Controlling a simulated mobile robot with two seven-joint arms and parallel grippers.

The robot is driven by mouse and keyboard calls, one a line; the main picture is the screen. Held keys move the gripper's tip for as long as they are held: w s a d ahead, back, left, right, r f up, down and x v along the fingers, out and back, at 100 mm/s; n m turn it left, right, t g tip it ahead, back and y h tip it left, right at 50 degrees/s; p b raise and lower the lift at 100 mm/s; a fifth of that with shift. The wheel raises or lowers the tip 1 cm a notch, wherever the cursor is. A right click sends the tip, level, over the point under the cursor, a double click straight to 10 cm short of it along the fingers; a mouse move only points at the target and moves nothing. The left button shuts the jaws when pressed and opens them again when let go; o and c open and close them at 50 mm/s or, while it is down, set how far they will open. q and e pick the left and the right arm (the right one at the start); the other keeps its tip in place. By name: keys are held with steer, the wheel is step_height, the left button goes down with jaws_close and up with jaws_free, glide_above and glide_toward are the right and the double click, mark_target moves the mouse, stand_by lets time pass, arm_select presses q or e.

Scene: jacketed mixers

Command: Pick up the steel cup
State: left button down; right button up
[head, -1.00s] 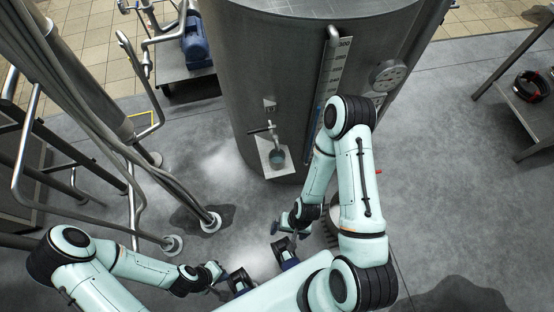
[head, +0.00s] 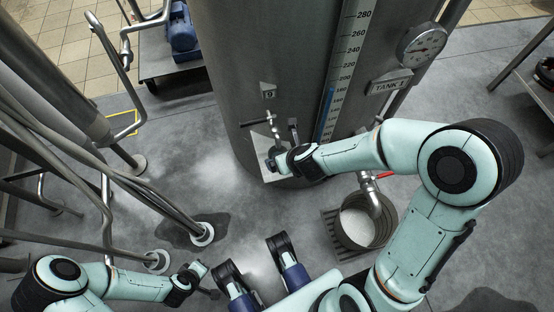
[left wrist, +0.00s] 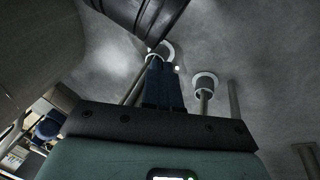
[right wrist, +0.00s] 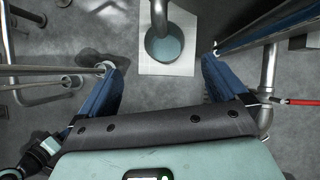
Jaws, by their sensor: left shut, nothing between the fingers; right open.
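The steel cup (right wrist: 164,46) sits on a white plate (right wrist: 180,68) under a tap pipe (right wrist: 160,14), with a pale blue-green inside. In the head view my right arm mostly hides the cup against the tank. My right gripper (right wrist: 159,64) is open and empty, its blue fingers apart to the left and right of the cup's line, the cup ahead between them. In the head view the right gripper (head: 281,147) is at the tank's front by the tap. My left gripper (left wrist: 165,84) is shut and empty, low at the left in the head view (head: 207,281).
The large steel tank (head: 262,60) stands close behind the cup. A bucket (head: 361,224) with pale contents stands under an outlet pipe on a floor grate. A red handle (right wrist: 300,102) is right of my right gripper. Pipes and hoses fill the left side.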

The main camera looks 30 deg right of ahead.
steer(key=b+x, duration=0.1)
steer(key=x, duration=0.2)
steer(key=b+x, duration=0.1)
steer(key=x, duration=0.2)
steer(key=b+x, duration=0.2)
steer(key=x, duration=0.2)
steer(key=shift+s+d, duration=0.2)
steer(key=shift+d, duration=0.15)
arm_select(q)
steer(key=s+a+f+g, duration=0.2)
steer(key=s+f, duration=0.3)
steer(key=f, duration=0.2)
steer(key=shift+s+f+n, duration=0.2)
steer(key=shift+s+n, duration=0.1)
arm_select(e)
steer(key=c, duration=1.6)
steer(key=shift+o, duration=0.2)
arm_select(q)
steer(key=shift+w+r, duration=0.1)
arm_select(e)
steer(key=shift+r, duration=0.1)
